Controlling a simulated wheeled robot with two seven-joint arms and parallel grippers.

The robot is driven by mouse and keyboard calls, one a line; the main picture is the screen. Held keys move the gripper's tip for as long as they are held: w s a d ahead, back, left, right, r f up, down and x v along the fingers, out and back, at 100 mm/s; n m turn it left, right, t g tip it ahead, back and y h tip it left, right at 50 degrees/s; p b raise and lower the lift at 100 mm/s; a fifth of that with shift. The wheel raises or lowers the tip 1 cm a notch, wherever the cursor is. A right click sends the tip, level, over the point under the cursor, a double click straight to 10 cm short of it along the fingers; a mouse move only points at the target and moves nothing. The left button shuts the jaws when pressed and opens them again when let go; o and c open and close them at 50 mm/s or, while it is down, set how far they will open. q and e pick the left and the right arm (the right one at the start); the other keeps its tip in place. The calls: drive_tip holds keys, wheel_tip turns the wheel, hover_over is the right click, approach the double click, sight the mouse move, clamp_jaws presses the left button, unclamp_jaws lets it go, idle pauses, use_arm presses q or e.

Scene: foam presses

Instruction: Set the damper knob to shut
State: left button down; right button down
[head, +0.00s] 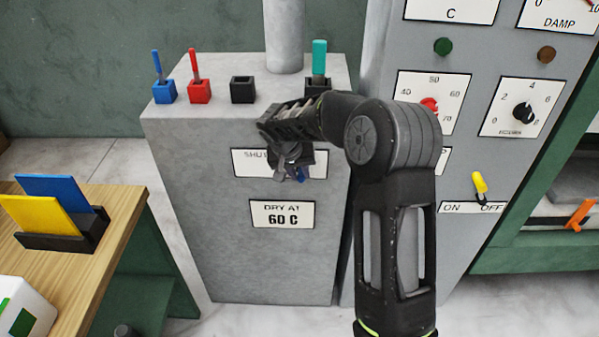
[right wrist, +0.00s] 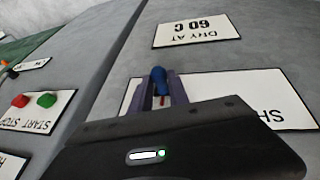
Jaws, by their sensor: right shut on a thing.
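The blue damper knob (right wrist: 158,78) sits on a white plate on the front of the grey box. In the right wrist view it stands between the two fingers of my right gripper (right wrist: 160,90), which is shut on it. In the head view my right gripper (head: 288,168) covers the middle of the plate (head: 250,163), and only a bit of blue shows below it. The left end of the plate reads "SHU"; the rest of the lettering is hidden. A small red mark shows by the knob in the wrist view; which way the knob points I cannot tell. My left gripper is not in view.
A "DRY AT 60 C" plate (head: 282,214) is just below. Blue (head: 163,90), red (head: 199,89) and black (head: 242,89) sockets line the box top. A dial panel (head: 460,130) stands right; a wooden table (head: 95,235) is left.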

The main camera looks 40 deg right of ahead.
sight(253, 171)
idle(0.5)
drive_tip(key=w+a+b, duration=0.1)
drive_tip(key=w+a, duration=0.1)
drive_tip(key=a, duration=0.1)
drive_tip(key=w+a, duration=0.3)
drive_tip(key=w+a+b, duration=0.1)
drive_tip(key=w+a, duration=0.1)
drive_tip(key=a, duration=0.1)
drive_tip(key=shift+w+a+b, duration=0.2)
drive_tip(key=shift+a+b, duration=0.15)
drive_tip(key=shift+a, duration=0.05)
drive_tip(key=c, duration=1.3)
unclamp_jaws()
drive_tip(key=shift+w+a, duration=0.1)
drive_tip(key=shift+a, duration=0.05)
drive_tip(key=shift+o, duration=0.2)
drive_tip(key=shift+r, duration=0.1)
